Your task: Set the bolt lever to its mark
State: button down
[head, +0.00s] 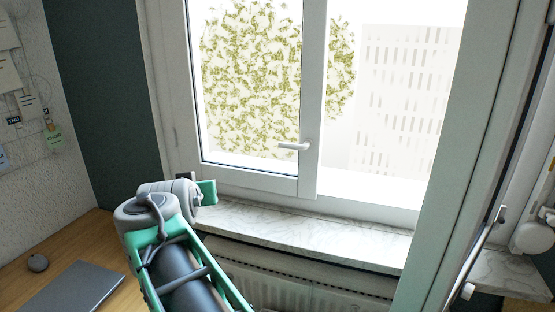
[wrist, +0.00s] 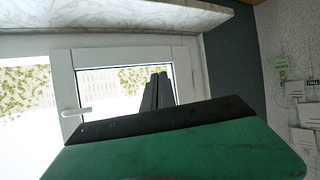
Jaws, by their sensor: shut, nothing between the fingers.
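A white lever handle (head: 293,146) sits on the frame of the window, pointing left and lying nearly level. It also shows in the wrist view (wrist: 77,112), which is turned upside down. I cannot tell for sure that it is the bolt lever, and I make out no mark by it. My gripper shows in the wrist view as two dark fingers (wrist: 157,88) close together, shut and empty, in front of the window pane. They are apart from the handle. In the head view my arm's end is low and left of the handle, and the fingers are mostly hidden.
A marble sill (head: 300,232) runs under the window above a radiator (head: 300,292). A metal lever (head: 488,245) stands at right. The space before the pane is clear.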

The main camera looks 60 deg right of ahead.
jog(key=s+d+r+m+g+h+b, duration=0.2)
jog(key=s+d+r+m+g+h, duration=0.4)
jog(key=s+d+r, duration=0.6)
jog(key=d+f+p, duration=0.1)
jog(key=d+f, duration=0.1)
jog(key=d, duration=0.3)
jog(key=d+f+t+p, duration=0.1)
jog(key=d+f+p, duration=0.1)
jog(key=d, duration=0.4)
jog(key=shift+w+f+h, duration=0.4)
jog(key=shift+f, duration=0.45)
jog(key=shift+s+f, duration=0.1)
